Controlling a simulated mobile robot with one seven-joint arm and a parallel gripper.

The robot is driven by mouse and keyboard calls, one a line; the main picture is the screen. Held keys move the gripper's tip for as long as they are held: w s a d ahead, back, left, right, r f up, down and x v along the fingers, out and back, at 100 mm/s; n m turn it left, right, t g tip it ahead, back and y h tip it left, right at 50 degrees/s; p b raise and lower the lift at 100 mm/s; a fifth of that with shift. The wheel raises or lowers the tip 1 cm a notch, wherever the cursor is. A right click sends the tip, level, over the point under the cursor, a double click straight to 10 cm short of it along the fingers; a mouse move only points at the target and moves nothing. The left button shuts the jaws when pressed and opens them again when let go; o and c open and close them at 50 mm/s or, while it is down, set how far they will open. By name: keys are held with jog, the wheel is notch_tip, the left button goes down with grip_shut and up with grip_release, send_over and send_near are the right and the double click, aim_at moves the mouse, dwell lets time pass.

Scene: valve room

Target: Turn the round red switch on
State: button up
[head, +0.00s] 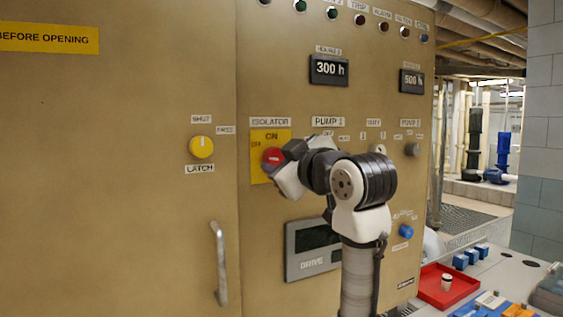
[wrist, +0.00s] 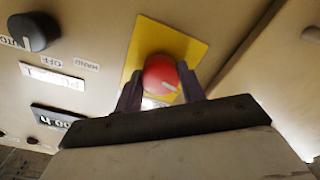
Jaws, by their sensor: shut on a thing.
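The round red switch (head: 272,157) sits on a yellow plate (head: 262,174) under the ISOLATOR label on the tan cabinet. ON is printed above it and OFF at its upper left. In the wrist view the red switch (wrist: 161,75) is between the two fingers, with a pale pointer line on its face. My gripper (wrist: 161,92) is shut on it, one finger on each side. In the head view my gripper (head: 276,165) reaches the switch from the right and covers part of it and the plate.
A yellow latch knob (head: 202,147) and a door handle (head: 219,262) are left of the switch. A black knob (wrist: 34,31) is near it in the wrist view. A drive panel (head: 306,247) is below. A red tray (head: 448,286) stands at the lower right.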

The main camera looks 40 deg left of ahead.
jog(key=m, duration=0.4)
jog(key=shift+m, duration=0.3)
jog(key=m, duration=0.3)
jog(key=shift+s+m+b, duration=0.1)
jog(key=shift+m+b, duration=0.3)
jog(key=m, duration=0.4)
jog(key=shift+m, duration=1.9)
jog(key=o, duration=1)
jog(key=shift+c, duration=0.2)
jog(key=shift+t, duration=0.4)
jog(key=b+v, duration=0.5)
jog(key=v, duration=0.8)
jog(key=shift+d+b, duration=0.3)
jog(key=shift+d, duration=0.1)
